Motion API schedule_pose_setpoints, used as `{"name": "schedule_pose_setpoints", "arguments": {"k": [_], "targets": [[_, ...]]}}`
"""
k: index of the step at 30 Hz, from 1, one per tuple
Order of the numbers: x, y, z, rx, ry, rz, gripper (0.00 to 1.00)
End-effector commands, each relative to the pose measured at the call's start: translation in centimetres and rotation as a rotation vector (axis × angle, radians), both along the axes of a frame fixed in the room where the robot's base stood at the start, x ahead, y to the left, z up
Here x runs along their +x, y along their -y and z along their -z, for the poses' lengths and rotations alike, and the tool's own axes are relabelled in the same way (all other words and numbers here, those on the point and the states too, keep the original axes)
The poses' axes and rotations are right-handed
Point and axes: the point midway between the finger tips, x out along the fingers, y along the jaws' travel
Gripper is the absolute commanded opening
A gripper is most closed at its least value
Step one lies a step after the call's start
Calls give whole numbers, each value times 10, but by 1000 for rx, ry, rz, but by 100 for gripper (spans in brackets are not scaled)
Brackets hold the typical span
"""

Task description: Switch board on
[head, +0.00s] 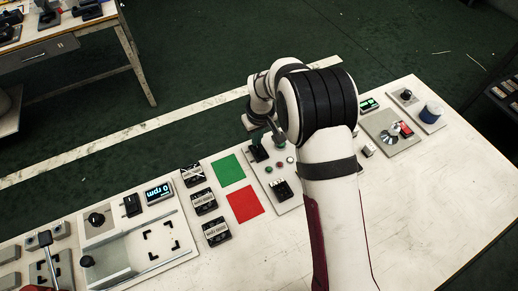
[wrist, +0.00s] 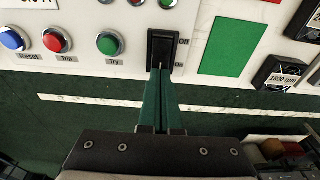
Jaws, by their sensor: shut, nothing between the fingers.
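The board (wrist: 215,12) is a pale panel. In the wrist view its black rocker switch (wrist: 162,48) is labelled Off at the upper end and On at the lower end. My gripper (wrist: 159,72) has its two green fingers shut together and empty. Their tips are at the switch's lower, On end, overlapping it in the picture; I cannot tell whether they press it. In the head view the switch (head: 258,153) sits at the board's far edge beside the green square.
A green square (head: 229,170) and red square (head: 244,204) lie beside the board. Small rpm blocks (head: 204,202) stand further left.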

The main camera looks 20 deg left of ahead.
Motion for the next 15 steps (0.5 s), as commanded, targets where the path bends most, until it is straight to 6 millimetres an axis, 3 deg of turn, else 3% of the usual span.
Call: {"name": "schedule_pose_setpoints", "arguments": {"k": [15], "targets": [[0,0,8,0,0,0,0]]}}
